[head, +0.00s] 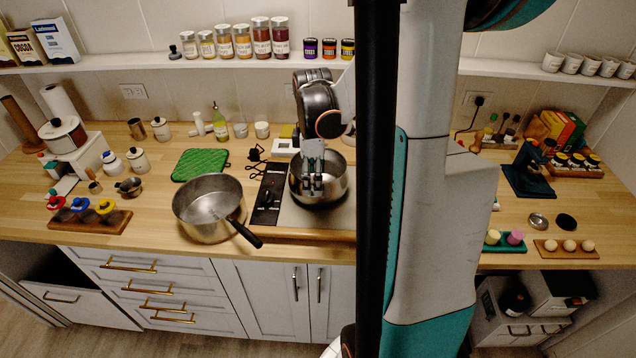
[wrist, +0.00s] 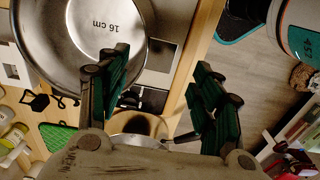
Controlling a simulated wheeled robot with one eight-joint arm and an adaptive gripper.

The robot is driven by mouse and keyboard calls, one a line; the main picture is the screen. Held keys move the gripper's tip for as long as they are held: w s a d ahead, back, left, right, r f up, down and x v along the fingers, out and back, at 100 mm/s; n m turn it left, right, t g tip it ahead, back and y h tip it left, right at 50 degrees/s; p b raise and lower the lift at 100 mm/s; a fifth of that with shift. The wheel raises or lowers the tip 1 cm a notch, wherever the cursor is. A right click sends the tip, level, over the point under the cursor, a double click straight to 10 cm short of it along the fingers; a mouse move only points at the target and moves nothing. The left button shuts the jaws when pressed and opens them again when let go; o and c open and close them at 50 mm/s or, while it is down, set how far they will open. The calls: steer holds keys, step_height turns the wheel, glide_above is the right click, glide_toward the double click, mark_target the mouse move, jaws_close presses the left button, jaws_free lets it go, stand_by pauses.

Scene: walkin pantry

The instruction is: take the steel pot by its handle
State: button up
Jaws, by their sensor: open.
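A steel pot (head: 192,222) with a long black handle (head: 245,234) stands on the wooden counter, its handle pointing front right. Its rim and handle show partly behind my gripper low in the wrist view (wrist: 185,138). A second steel pot (head: 337,186) stands on the cooktop; its inside, marked "16 cm", fills the upper left of the wrist view (wrist: 85,30). No handle of this second pot shows. My gripper (head: 313,188) is open and empty, over the second pot in the head view, right of the black handle. In the wrist view its fingers (wrist: 160,78) are spread apart.
The cooktop (head: 295,215) has a black control panel (head: 268,193) beside the black handle. A green cloth (head: 200,164) lies behind the first pot. A wooden tray (head: 90,219) with colored items sits left. My arm hides the counter right of the cooktop.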

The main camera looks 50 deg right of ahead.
steer(key=shift+d+f+b, duration=0.15)
steer(key=shift+f+b, duration=0.2)
steer(key=shift+f, duration=1.15)
steer(key=shift+d+f+b, duration=0.15)
steer(key=shift+f+b, duration=0.2)
steer(key=shift+f, duration=1.15)
steer(key=shift+s, duration=0.1)
jaws_close()
